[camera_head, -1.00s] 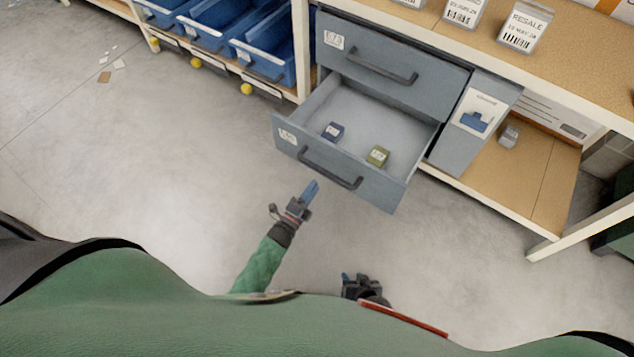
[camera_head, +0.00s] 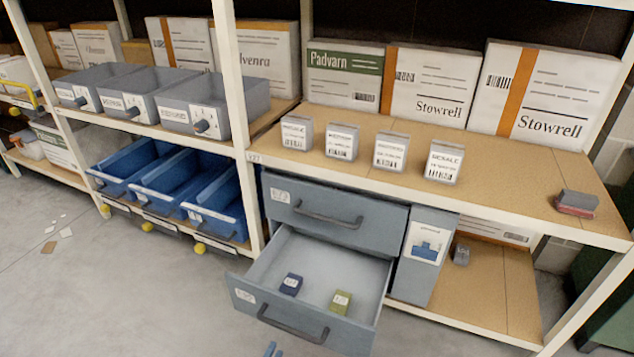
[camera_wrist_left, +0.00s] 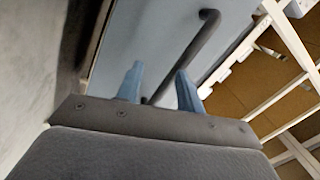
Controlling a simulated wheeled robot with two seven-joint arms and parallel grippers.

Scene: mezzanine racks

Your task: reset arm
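The lower grey drawer (camera_head: 290,318) is pulled open. A dark blue small box (camera_head: 291,284) and an olive-green small box (camera_head: 340,301) lie in it. Only the blue fingertips of my left gripper (camera_head: 272,349) show at the bottom edge of the head view, in front of the drawer. In the left wrist view my left gripper (camera_wrist_left: 159,77) has its two blue fingers apart. A dark drawer handle (camera_wrist_left: 185,55) appears in the gap between them; I cannot tell whether they touch it. My right gripper is not in view.
The upper drawer (camera_head: 335,222) is shut. Several white labelled boxes stand on the wooden shelf (camera_head: 500,185) above. Blue bins (camera_head: 215,205) stand at left under grey bins (camera_head: 205,100). A white rack post (camera_head: 237,130) rises beside the drawers. Floor at lower left is mostly clear.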

